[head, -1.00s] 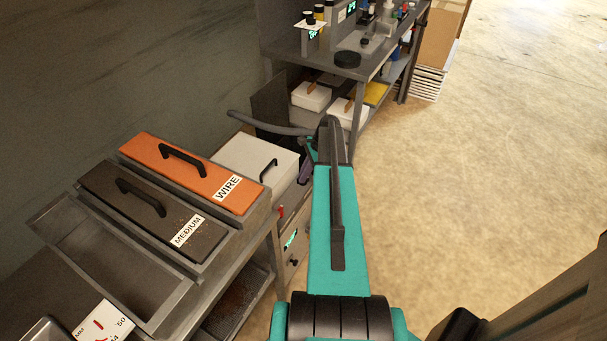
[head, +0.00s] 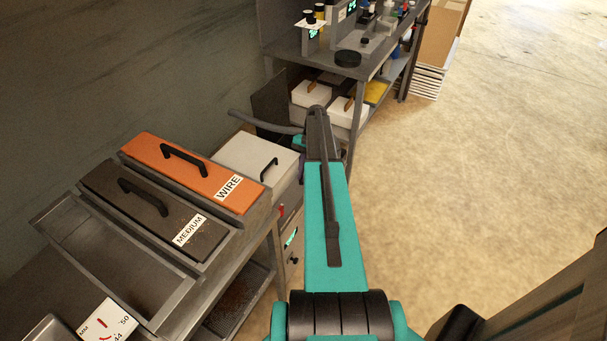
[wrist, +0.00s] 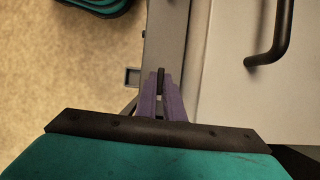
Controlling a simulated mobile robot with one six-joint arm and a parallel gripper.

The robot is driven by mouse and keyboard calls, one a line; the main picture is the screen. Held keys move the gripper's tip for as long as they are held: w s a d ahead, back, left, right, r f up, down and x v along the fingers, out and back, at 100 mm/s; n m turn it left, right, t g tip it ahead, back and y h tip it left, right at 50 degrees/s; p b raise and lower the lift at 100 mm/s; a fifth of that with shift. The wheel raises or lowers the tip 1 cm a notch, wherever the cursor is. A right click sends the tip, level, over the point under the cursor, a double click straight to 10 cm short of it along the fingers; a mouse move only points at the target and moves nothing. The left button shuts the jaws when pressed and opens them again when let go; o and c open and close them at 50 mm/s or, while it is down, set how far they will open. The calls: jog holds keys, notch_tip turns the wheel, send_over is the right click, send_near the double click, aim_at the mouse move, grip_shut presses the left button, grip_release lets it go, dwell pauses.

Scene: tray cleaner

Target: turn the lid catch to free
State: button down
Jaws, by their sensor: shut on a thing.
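My gripper (wrist: 160,88) shows in the wrist view as two purple fingers, shut on a small dark upright piece, the lid catch (wrist: 160,77). It stands at the grey front edge of the box with the pale lid (wrist: 228,110), just left of that lid. The pale lid with its black handle (wrist: 272,50) also shows in the head view (head: 245,153), closed and lying flat. In the head view my arm hides most of the gripper and the catch. How far the catch is turned cannot be told.
An orange lid marked WIRE (head: 185,182), a dark lid marked MEDIUM (head: 140,200) and an open empty tray (head: 110,262) line the bench to the left. A shelf unit (head: 360,70) with bottles stands behind.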

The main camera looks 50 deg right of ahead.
jog(key=shift+a, duration=0.1)
dwell(0.4)
jog(key=c, duration=1.9)
grip_release()
jog(key=shift+o, duration=0.2)
jog(key=shift+r, duration=0.1)
jog(key=p+v, duration=0.7)
jog(key=v, duration=0.6)
jog(key=shift+r, duration=0.25)
